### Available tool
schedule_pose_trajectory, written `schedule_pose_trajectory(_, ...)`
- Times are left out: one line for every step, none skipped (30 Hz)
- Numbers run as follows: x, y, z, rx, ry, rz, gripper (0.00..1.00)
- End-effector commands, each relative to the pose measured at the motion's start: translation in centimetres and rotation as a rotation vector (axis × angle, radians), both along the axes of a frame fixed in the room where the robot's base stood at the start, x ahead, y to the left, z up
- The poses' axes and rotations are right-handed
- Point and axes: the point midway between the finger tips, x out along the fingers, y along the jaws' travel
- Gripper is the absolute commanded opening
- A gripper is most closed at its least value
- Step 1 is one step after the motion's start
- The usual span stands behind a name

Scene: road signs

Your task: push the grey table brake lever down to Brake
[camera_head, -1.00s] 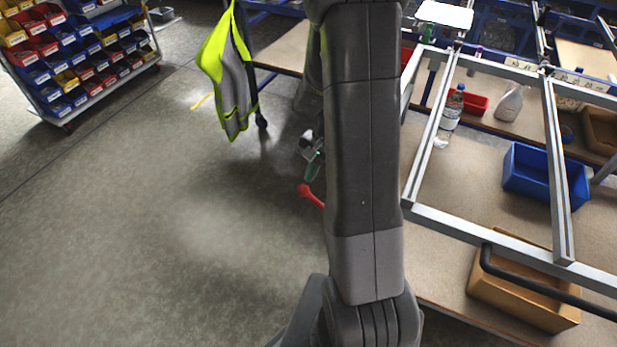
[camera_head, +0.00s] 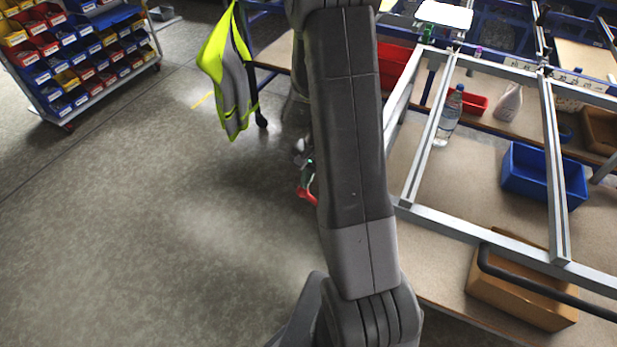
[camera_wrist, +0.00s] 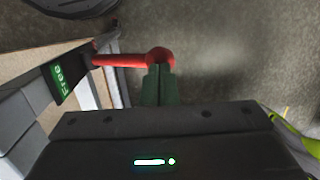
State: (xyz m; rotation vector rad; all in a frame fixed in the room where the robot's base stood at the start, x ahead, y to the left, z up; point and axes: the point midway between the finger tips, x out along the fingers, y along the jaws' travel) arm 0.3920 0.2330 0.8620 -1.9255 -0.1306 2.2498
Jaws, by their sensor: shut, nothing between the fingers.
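The table brake lever is a red bar (camera_wrist: 122,60) with a round red knob (camera_wrist: 161,57) at its end. In the head view part of the red lever (camera_head: 306,195) shows left of my arm; the rest is hidden. My gripper (camera_wrist: 158,72) has green fingers, shut together and empty. Their tips overlap the knob in the wrist view; I cannot tell whether they touch it. In the head view my gripper (camera_head: 309,168) is small and partly hidden, just above the red lever.
A grey metal frame (camera_head: 465,228) lies over the workbench at the right, with a blue bin (camera_head: 530,180), a cardboard box (camera_head: 515,298) and a bottle (camera_head: 448,118). A yellow safety vest (camera_head: 232,85) hangs behind.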

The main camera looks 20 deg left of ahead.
Motion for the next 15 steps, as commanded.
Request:
schedule_pose_trajectory(-0.1, 0.4, 0.0, -0.024, 0.003, 0.005, 0.0)
schedule_pose_trajectory(-0.1, 0.6, -0.2, -0.041, 0.005, 0.005, 0.0)
schedule_pose_trajectory(-0.1, 0.9, -0.5, -0.067, 0.008, 0.008, 0.0)
schedule_pose_trajectory(-0.1, 1.1, -0.7, -0.088, 0.01, 0.007, 0.0)
schedule_pose_trajectory(-0.1, 1.3, -0.9, -0.111, 0.011, 0.009, 0.0)
schedule_pose_trajectory(0.0, 1.6, -1.3, -0.142, 0.014, 0.008, 0.0)
schedule_pose_trajectory(0.0, 1.9, -1.7, -0.168, 0.016, 0.008, 0.0)
schedule_pose_trajectory(0.0, 2.2, -2.0, -0.194, 0.017, 0.008, 0.0)
schedule_pose_trajectory(0.0, 2.5, -2.5, -0.231, 0.021, 0.008, 0.0)
schedule_pose_trajectory(0.1, 2.7, -2.9, -0.258, 0.021, 0.008, 0.0)
schedule_pose_trajectory(0.1, 2.9, -3.3, -0.288, 0.024, 0.008, 0.0)
schedule_pose_trajectory(0.1, 3.2, -3.9, -0.325, 0.026, 0.009, 0.0)
schedule_pose_trajectory(0.2, 3.5, -4.3, -0.353, 0.028, 0.008, 0.0)
schedule_pose_trajectory(0.1, 3.6, -4.7, -0.383, 0.031, 0.007, 0.0)
schedule_pose_trajectory(0.2, 3.9, -5.3, -0.42, 0.033, 0.007, 0.0)
